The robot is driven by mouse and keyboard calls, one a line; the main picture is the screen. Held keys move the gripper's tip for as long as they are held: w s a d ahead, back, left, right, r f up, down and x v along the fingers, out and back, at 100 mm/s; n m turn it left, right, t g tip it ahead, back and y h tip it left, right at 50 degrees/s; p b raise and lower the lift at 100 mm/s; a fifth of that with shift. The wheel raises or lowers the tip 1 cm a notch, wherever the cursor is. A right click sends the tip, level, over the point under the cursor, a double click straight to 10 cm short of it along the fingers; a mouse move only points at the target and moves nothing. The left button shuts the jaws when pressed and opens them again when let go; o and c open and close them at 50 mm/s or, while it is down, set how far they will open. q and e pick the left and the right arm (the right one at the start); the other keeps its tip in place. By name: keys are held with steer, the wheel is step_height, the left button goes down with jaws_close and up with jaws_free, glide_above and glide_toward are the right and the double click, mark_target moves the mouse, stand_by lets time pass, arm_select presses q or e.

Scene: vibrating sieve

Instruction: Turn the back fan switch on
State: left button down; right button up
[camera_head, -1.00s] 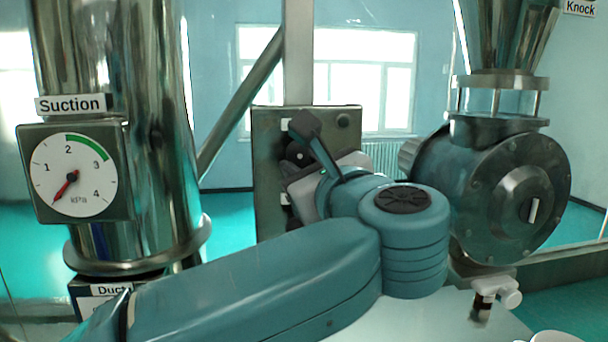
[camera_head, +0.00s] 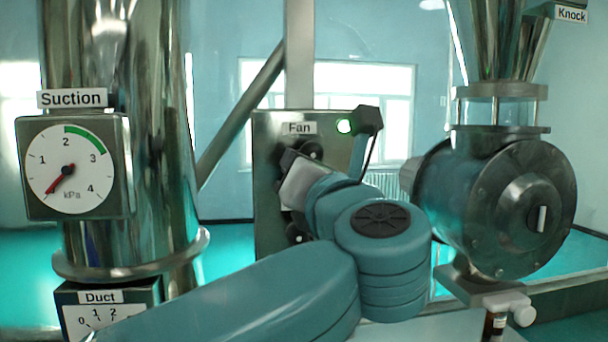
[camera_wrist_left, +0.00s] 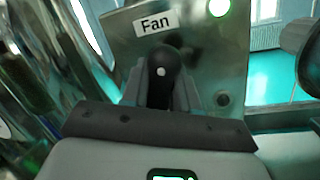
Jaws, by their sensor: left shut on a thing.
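The fan switch is a black rotary knob (camera_wrist_left: 163,62) with a pale dot on its front, under the "Fan" label (camera_head: 299,128) on a steel panel (camera_head: 268,200). A round green lamp (camera_head: 344,126) beside the label is lit, and it also shows in the wrist view (camera_wrist_left: 219,7). My left gripper (camera_wrist_left: 165,92) is at the panel with its fingers closed around the knob. In the head view my left wrist hides most of the knob and the lower panel. My right gripper is in neither view.
A steel duct with a "Suction" gauge (camera_head: 68,168) stands to the left, its needle low. A "Duct" dial (camera_head: 105,315) sits below it. A round steel housing (camera_head: 525,210) under a hopper stands close to the right of my wrist.

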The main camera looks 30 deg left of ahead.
arm_select(q)
steer(key=shift+r+m, duration=0.2)
steer(key=shift+m, duration=0.4)
steer(key=c, duration=1)
jaws_free()
steer(key=shift+o, duration=0.2)
steer(key=shift+f, duration=0.1)
steer(key=b+v, duration=0.5)
steer(key=v, duration=1.1)
steer(key=shift+s, duration=0.2)
steer(key=shift+f, duration=0.1)
